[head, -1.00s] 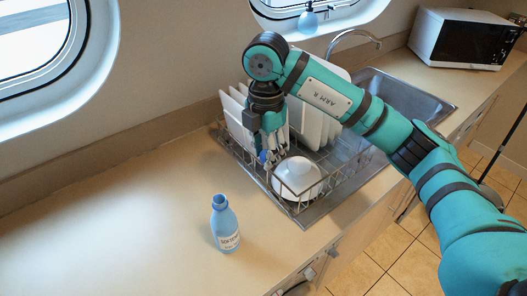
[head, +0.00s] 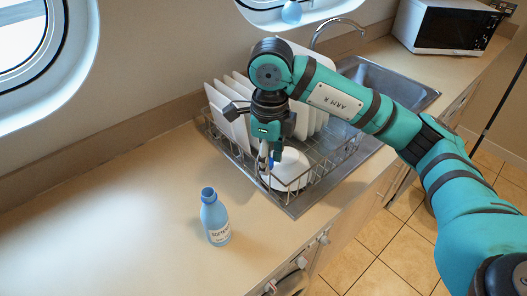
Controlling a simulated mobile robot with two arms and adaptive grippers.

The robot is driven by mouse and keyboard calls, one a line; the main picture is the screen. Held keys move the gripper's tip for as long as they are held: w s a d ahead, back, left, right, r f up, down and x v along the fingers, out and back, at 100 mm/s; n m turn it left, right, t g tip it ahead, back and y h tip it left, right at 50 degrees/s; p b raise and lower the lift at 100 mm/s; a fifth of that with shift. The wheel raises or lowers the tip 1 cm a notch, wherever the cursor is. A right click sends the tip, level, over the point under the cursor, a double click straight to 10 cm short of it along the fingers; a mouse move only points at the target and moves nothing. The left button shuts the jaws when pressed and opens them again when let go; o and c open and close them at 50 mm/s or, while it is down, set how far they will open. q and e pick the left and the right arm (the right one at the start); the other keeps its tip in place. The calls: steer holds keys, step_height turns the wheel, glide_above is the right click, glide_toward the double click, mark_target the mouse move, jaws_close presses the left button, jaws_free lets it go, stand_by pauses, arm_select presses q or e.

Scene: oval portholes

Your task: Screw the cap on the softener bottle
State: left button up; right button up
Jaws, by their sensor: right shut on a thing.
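The softener bottle (head: 215,218), light blue with a white label, stands upright on the counter in front of the dish rack. Its darker blue neck points up; I cannot make out the mouth clearly. My right gripper (head: 270,161) points down over the front left part of the dish rack, behind and to the right of the bottle and apart from it. It is shut on a small blue cap (head: 270,164), mostly hidden by the fingers. My left gripper is not in view.
The wire dish rack (head: 246,166) holds upright white plates (head: 228,118) and a white bowl (head: 291,168) close to my right gripper. A sink (head: 400,88) and a microwave (head: 447,28) are farther right. The counter left of the bottle is clear.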

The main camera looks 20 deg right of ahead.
steer(key=n, duration=0.2)
steer(key=s+n, duration=0.1)
steer(key=n, duration=0.1)
steer(key=shift+d+f, duration=0.15)
steer(key=shift+d, duration=0.05)
steer(key=s+n, duration=0.1)
steer(key=n, duration=0.6)
steer(key=s+d+f+n, duration=0.1)
steer(key=s+n, duration=0.1)
steer(key=n, duration=0.5)
steer(key=s+n, duration=0.1)
steer(key=n, duration=0.7)
steer(key=shift+s+d+f, duration=0.15)
steer(key=shift+s+d, duration=0.15)
steer(key=shift+d, duration=0.05)
